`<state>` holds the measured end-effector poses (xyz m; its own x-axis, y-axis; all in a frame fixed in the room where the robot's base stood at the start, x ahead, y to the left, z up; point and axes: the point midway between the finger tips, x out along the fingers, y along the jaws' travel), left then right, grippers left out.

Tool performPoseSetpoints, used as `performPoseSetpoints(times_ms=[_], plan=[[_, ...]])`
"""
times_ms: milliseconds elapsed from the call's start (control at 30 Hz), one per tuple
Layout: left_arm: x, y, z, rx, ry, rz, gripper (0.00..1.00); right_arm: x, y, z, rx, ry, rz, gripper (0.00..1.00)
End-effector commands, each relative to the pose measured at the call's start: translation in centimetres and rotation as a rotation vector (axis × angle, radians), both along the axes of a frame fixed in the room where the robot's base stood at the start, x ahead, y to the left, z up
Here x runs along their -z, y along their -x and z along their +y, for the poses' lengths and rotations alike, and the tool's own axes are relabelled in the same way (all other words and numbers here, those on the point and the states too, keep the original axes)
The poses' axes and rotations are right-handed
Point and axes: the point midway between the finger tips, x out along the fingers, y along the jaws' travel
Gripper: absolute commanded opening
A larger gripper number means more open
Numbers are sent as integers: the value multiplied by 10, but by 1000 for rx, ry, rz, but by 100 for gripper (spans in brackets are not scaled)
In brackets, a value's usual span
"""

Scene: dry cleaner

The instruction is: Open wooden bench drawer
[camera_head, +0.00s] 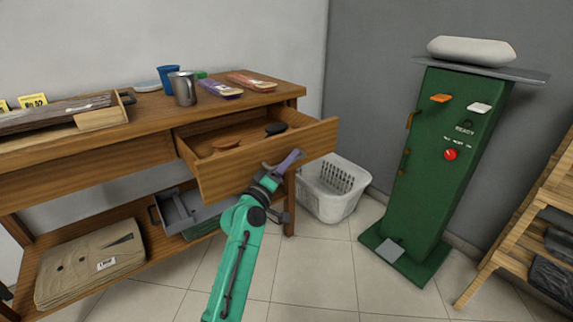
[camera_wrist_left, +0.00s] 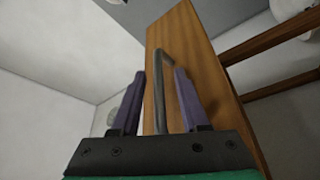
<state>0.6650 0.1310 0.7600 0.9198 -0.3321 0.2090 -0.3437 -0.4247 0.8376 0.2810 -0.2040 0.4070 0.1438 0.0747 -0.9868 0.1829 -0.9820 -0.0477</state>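The wooden bench (camera_head: 75,155) stands on the left. Its drawer (camera_head: 235,165) is pulled well out, and its inside shows a brown item (camera_head: 227,143) and a dark item (camera_head: 276,128). My left gripper (camera_head: 283,163) is at the drawer's front. In the left wrist view, the purple fingers of the left gripper (camera_wrist_left: 159,72) are apart, one on each side of the grey bar handle (camera_wrist_left: 159,95). A gap shows between each finger and the bar. The drawer front (camera_wrist_left: 200,55) rises behind the handle. My right gripper is not in view.
A metal cup (camera_head: 184,90), a blue cup (camera_head: 168,78) and packets (camera_head: 220,89) stand on the benchtop. A white basket (camera_head: 333,188) is on the floor right of the drawer. A green machine (camera_head: 445,150) stands further right. Tiled floor is clear in front.

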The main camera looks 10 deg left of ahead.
Motion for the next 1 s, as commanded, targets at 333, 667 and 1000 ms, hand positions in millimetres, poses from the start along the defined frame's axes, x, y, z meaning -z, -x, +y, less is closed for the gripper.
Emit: performPoseSetpoints(times_ms=[333, 667, 1000], plan=[[12, 46, 17, -2, -3, 3, 45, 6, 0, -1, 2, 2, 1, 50], [30, 120, 43, -1, -2, 4, 45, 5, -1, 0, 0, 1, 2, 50], [30, 134, 49, -1, 0, 0, 45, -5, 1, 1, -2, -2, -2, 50]])
